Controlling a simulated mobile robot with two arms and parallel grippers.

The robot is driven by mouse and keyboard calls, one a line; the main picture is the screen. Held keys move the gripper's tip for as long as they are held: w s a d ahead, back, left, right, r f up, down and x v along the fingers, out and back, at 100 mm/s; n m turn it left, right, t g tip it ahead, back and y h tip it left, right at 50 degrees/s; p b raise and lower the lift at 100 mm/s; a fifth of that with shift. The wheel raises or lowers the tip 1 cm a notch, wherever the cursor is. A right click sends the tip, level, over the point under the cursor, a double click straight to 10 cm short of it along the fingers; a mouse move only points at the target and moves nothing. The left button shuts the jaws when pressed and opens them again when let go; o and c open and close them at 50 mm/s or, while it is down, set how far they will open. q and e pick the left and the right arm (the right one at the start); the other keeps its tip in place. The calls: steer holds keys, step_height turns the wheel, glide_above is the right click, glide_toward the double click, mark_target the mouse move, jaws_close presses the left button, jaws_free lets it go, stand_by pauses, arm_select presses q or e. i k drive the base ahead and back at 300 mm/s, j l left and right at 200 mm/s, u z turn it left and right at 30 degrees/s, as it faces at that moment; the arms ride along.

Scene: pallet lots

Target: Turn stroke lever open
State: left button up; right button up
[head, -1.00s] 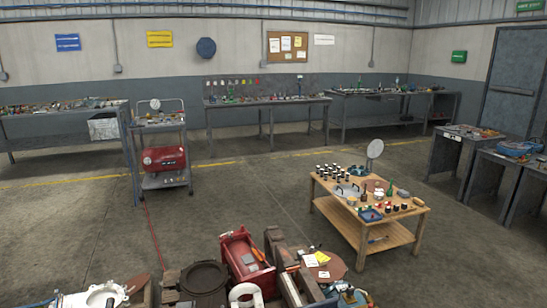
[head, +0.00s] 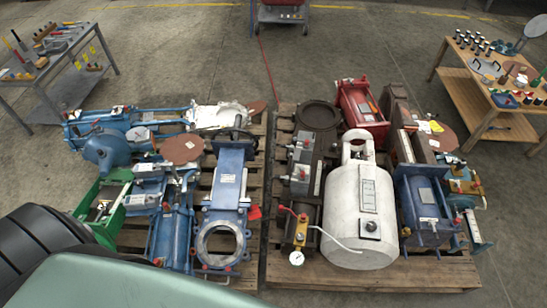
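Neither of my grippers is in the head view. On the right pallet stands a small brown and yellow unit (head: 300,232) with a round pressure gauge (head: 297,258) at its front. A short lever with a red knob (head: 281,208) sticks out to its upper left, and another red part sits on its top. A long pale curved rod (head: 335,238) reaches from the unit to the right, in front of the big white cylinder (head: 357,215). I cannot tell which of these is the stroke lever, nor whether it stands open or shut.
The left pallet (head: 257,140) holds blue valves (head: 226,195), a green unit (head: 98,210) and other machine parts. The right pallet (head: 420,272) also carries a red unit (head: 360,108) and a blue cylinder (head: 424,208). A narrow gap separates the pallets.

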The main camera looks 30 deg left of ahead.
mark_target(286, 178)
steer(key=k+j, duration=0.1)
steer(key=j, duration=0.3)
steer(key=k+j+z, duration=0.1)
steer(key=j, duration=0.35)
steer(key=k+j, duration=0.15)
steer(key=j, duration=0.25)
steer(key=k+j+z, duration=0.15)
steer(key=j, duration=0.25)
steer(key=k+j, duration=0.1)
steer(key=j, duration=0.3)
